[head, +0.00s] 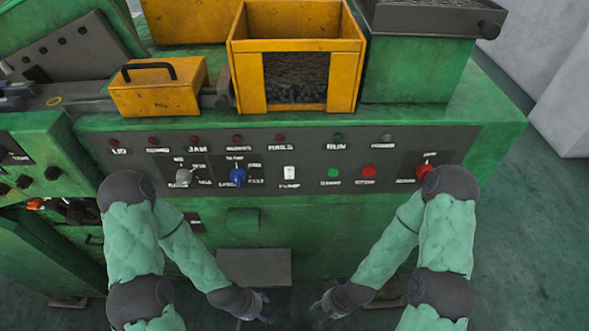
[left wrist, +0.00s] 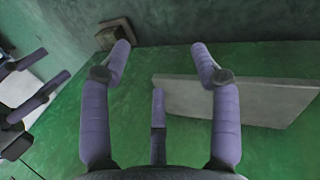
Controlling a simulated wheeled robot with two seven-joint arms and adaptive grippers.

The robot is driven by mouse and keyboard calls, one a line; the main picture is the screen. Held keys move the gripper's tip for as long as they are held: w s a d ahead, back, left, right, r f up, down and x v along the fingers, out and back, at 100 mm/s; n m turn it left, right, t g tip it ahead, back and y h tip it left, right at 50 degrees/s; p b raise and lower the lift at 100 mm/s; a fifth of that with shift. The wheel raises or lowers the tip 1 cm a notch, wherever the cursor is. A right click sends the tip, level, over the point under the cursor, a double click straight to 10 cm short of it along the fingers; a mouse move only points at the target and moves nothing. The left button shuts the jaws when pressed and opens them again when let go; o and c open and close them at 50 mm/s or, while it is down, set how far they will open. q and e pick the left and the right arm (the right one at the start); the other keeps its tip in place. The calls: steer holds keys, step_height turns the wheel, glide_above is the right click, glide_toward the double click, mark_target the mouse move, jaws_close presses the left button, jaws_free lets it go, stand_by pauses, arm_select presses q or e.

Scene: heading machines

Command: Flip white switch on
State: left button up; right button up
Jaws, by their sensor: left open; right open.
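The white switch (head: 289,173) is a small upright rocker labelled PUMP on the dark control panel (head: 264,180) of the green machine. It is uncovered in the head view; I cannot tell its position. My left gripper (head: 260,312) is low in front of the machine, below and left of the switch and well apart from it. In the left wrist view its purple fingers (left wrist: 160,70) are spread and empty. My right gripper (head: 318,312) is low, below and right of the switch, open and empty. The switch is not in the left wrist view.
A blue knob (head: 238,177) and a grey knob (head: 183,178) sit left of the switch. A green button (head: 333,173), a red button (head: 368,172) and a red knob (head: 424,171) sit right. A yellow bin (head: 295,18) stands above the panel. A grey plate (head: 254,266) is below.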

arm_select(q)
steer(key=shift+w+r, duration=0.1)
steer(key=c, duration=0.6)
steer(key=shift+w+d+r+m+p, duration=0.15)
steer(key=shift+w+r+m+p, duration=0.2)
steer(key=shift+r, duration=0.1)
steer(key=c, duration=0.5)
steer(key=w+r+m+p, duration=0.1)
steer(key=r, duration=0.1)
steer(key=w+d+r+m+t+p, duration=0.1)
steer(key=w+r, duration=0.1)
steer(key=w+d+r+m+t+y+p, duration=0.1)
steer(key=r, duration=0.1)
steer(key=shift+w+r+m, duration=0.2)
steer(key=shift+m, duration=0.15)
jaws_close()
steer(key=w+d+r+m+t+y+p, duration=0.1)
steer(key=r+m, duration=0.4)
steer(key=r, duration=0.5)
steer(key=w+d+r+m+t+y+p, duration=0.1)
steer(key=d+r+m+t+p, duration=0.3)
steer(key=r, duration=0.7)
steer(key=w+d+r+m+t+y+p, duration=0.1)
steer(key=r+m+t+p, duration=0.4)
steer(key=r, duration=0.6)
steer(key=shift+w+d+m+t+p, duration=0.4)
steer(key=shift+w+d+m+p, duration=0.3)
steer(key=shift+m, duration=0.3)
